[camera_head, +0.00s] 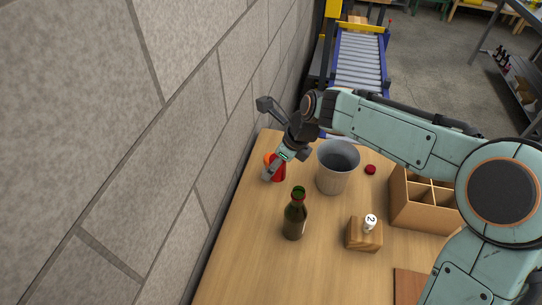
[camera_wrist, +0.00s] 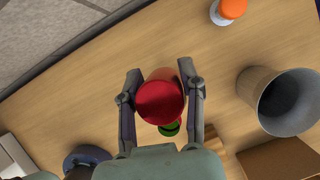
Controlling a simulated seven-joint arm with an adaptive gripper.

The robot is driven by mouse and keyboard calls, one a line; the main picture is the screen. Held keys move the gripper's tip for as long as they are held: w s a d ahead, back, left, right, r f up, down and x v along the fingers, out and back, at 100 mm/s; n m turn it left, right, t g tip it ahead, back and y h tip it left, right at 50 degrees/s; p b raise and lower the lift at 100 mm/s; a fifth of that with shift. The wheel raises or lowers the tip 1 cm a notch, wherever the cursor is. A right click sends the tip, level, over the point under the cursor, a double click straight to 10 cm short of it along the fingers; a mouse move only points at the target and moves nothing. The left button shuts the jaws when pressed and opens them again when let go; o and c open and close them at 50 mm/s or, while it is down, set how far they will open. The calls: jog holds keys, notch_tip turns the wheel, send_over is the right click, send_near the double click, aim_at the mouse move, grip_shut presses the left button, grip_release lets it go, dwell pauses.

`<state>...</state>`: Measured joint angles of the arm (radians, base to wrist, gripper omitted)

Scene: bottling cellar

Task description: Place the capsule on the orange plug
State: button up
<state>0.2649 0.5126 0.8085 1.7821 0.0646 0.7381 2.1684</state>
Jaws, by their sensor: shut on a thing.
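A red capsule (camera_wrist: 160,100) sits between the two fingers of my gripper (camera_wrist: 162,84), which is shut on it. In the head view the capsule (camera_head: 279,174) is held at the left side of the table, partly covered by my gripper (camera_head: 275,172). The orange plug (camera_wrist: 233,8) shows at the top edge of the wrist view, on a white base and apart from the capsule. In the head view the orange plug (camera_head: 267,158) shows just beside the capsule, partly hidden by it and my gripper.
A grey bucket (camera_head: 335,181) stands right of my gripper. A dark bottle (camera_head: 294,222) stands nearer the front. A wooden block (camera_head: 355,234) holds a white piece marked 2 (camera_head: 370,221). A divided box (camera_head: 402,208) and a small red object (camera_head: 370,169) are further right. A block wall (camera_head: 150,130) borders the left.

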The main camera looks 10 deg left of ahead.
jog(key=m, duration=0.2)
jog(key=w+r+m+t, duration=0.1)
jog(key=m, duration=0.1)
jog(key=d+r+m+t, duration=0.1)
jog(key=shift+w+d+m+h, duration=0.1)
jog(key=shift+w+m+h, duration=0.15)
jog(key=shift+m+h, duration=0.15)
send_over(269, 155)
jog(key=shift+m, duration=0.4)
jog(key=f, duration=0.8)
jog(key=shift+s+d+f, duration=0.15)
jog(key=shift+s+f, duration=0.1)
jog(key=shift+f, duration=0.15)
jog(key=shift+w+f, duration=0.35)
jog(key=shift+f, duration=1.65)
jog(key=o, duration=0.6)
jog(key=shift+f, duration=0.1)
jog(key=shift+o, duration=0.2)
